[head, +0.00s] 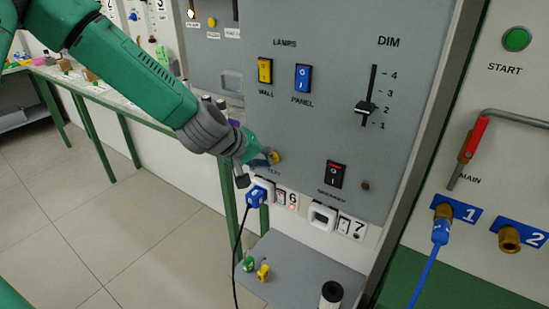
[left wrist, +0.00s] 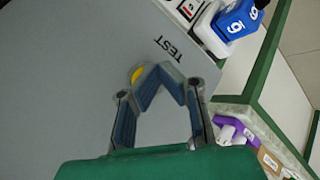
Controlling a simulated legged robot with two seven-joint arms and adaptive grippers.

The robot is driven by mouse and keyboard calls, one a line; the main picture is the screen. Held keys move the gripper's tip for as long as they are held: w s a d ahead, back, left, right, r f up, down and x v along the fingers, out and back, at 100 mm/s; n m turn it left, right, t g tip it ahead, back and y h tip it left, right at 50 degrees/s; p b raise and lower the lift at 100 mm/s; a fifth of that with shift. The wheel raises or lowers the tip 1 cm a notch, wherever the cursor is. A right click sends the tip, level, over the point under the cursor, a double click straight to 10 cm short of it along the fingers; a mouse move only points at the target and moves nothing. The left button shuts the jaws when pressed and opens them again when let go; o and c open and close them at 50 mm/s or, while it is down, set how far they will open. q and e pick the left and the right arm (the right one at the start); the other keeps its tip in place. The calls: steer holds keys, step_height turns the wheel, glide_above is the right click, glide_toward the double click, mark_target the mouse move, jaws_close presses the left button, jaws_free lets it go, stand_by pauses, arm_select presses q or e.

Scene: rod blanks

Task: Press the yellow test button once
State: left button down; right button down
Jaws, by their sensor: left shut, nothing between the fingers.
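The yellow test button (head: 277,157) is on the lower left of the grey panel, with the word TEST beside it. In the left wrist view the button (left wrist: 137,74) is partly covered by a fingertip. My left gripper (head: 264,160) is shut and empty, with its tips right at the button. In the left wrist view the closed fingertips (left wrist: 158,72) lie over the button's edge. I cannot tell whether they touch it. My right gripper is not in view.
The panel (head: 330,135) also carries a yellow and a blue lamp switch, a dim slider (head: 366,108) and a breaker (head: 335,174). A blue plug (head: 256,196) with a black cable sits in socket 6 just below my gripper. A grey shelf (head: 300,270) holds small items.

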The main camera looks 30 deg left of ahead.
arm_select(q)
steer(key=shift+w+a+f, duration=0.1)
steer(key=shift+w+a, duration=0.1)
steer(key=shift+a, duration=0.15)
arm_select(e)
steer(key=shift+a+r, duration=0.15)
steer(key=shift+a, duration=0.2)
arm_select(q)
steer(key=shift+d, duration=0.3)
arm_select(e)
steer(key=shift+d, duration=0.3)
arm_select(q)
steer(key=shift+s, duration=0.1)
steer(key=shift+s+d, duration=0.1)
steer(key=shift+s, duration=0.6)
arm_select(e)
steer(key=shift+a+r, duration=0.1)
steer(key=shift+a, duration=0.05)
arm_select(q)
steer(key=s+p, duration=0.1)
steer(key=s, duration=0.4)
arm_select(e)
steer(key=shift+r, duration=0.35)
